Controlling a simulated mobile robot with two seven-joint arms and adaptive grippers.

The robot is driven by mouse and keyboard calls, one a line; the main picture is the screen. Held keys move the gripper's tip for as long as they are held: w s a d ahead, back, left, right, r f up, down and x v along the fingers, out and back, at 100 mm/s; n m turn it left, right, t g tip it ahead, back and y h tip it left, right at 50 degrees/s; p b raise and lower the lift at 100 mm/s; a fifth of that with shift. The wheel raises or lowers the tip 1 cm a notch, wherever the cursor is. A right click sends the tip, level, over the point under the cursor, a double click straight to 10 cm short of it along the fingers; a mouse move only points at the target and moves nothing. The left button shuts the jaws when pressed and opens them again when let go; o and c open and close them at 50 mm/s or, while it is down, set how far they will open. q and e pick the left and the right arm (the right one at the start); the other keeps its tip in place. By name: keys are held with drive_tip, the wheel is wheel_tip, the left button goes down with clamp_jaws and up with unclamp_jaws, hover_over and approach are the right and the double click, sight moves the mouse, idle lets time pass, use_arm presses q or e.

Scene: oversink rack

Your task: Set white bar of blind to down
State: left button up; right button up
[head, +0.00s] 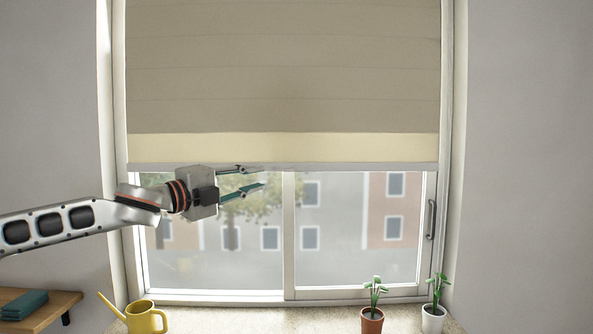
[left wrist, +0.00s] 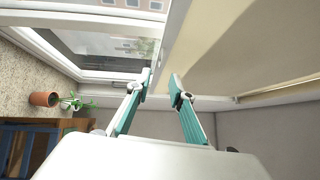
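The beige blind (head: 283,75) hangs over the upper part of the window, with a pale yellow band at its bottom. The white bar (head: 350,166) runs along its lower edge, about halfway down the window. My left gripper (head: 254,178) is open, its fingers pointing right, near the bar's left half. In the left wrist view the two fingertips (left wrist: 159,80) are apart, and the white bar (left wrist: 176,38) runs away from between them, beside the blind (left wrist: 235,45). I cannot tell whether a finger touches the bar. My right gripper is not in view.
The sill below holds a yellow watering can (head: 146,318) at left and potted plants (head: 372,320) (head: 433,316) at right. A wooden shelf (head: 55,307) with a folded teal cloth (head: 25,304) is at lower left. The window (head: 350,235) below the bar is unobstructed on the right.

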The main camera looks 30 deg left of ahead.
sight(282, 170)
use_arm(q)
drive_tip(key=shift+b+x, duration=1.4)
drive_tip(key=shift+x, duration=2.95)
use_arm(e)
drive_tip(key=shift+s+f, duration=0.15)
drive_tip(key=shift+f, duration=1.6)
use_arm(q)
drive_tip(key=shift+r, duration=0.2)
clamp_jaws()
